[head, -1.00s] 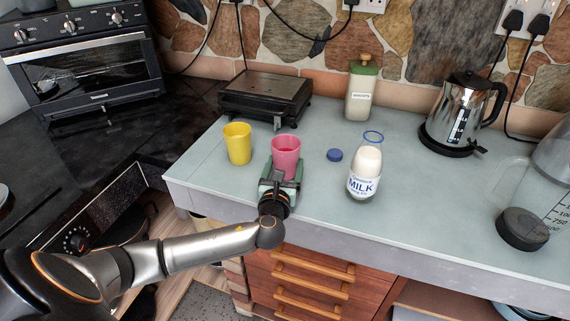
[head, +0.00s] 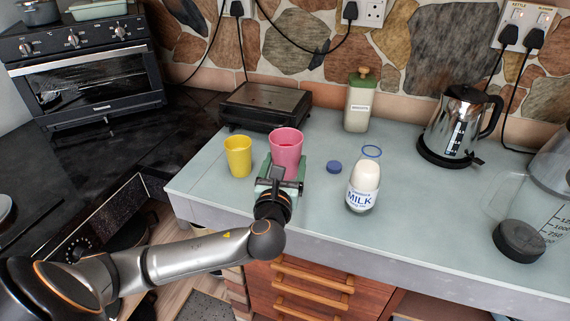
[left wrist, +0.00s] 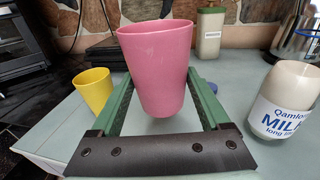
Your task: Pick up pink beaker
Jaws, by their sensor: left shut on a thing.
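The pink beaker (head: 286,155) is upright in my left gripper (head: 281,182), held a little above the grey-blue counter near its front edge. In the left wrist view the pink beaker (left wrist: 158,70) stands between the two green fingers (left wrist: 163,105), which are shut on its sides. Its base shows between the fingers, seemingly clear of the counter. Something darker pink shows inside its rim in the head view. My right gripper is not in view.
A yellow beaker (head: 238,157) stands close on the left. A milk bottle (head: 363,187) and a blue cap (head: 334,167) are on the right. A black grill (head: 265,105) and a green-topped container (head: 358,103) stand behind. A kettle (head: 458,125) and a clear jug (head: 528,215) stand further right.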

